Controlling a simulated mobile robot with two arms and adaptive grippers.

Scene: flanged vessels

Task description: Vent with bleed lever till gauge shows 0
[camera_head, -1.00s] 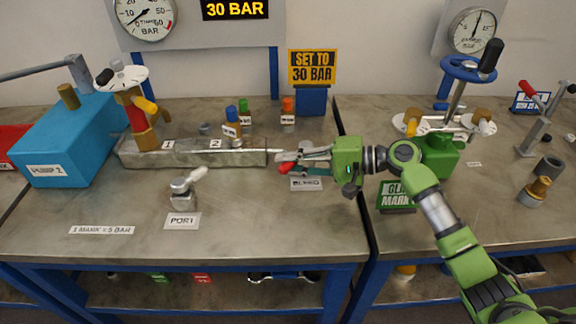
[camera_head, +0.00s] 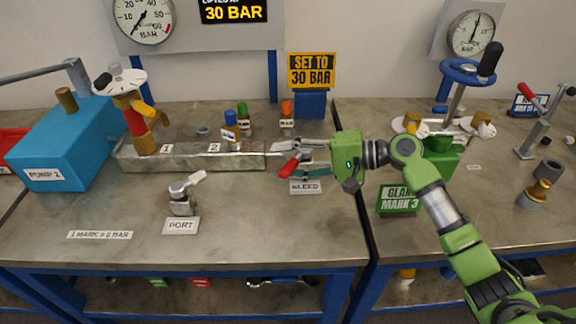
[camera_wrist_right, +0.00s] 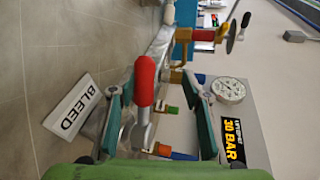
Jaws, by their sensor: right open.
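The bleed lever has a red handle (camera_head: 289,168) and sits at the right end of the metal block (camera_head: 195,156), behind the BLEED label (camera_head: 305,187). My right gripper (camera_head: 292,160) is at the lever, its fingers pointing left. In the right wrist view the red handle (camera_wrist_right: 145,80) stands between the two open, green-backed fingers (camera_wrist_right: 152,88), with a gap to each. The lever's base is partly hidden by the fingers. The round gauge (camera_head: 143,18) hangs at the upper left; its needle points to the lower left, at the low part of the scale. My left gripper is out of view.
A blue pump box (camera_head: 62,150) stands left, a PORT fitting (camera_head: 183,194) in front of the block. Colored caps and a SET TO 30 BAR sign (camera_head: 312,70) stand behind. A handwheel vessel (camera_head: 468,72) is at right. The front table is mostly clear.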

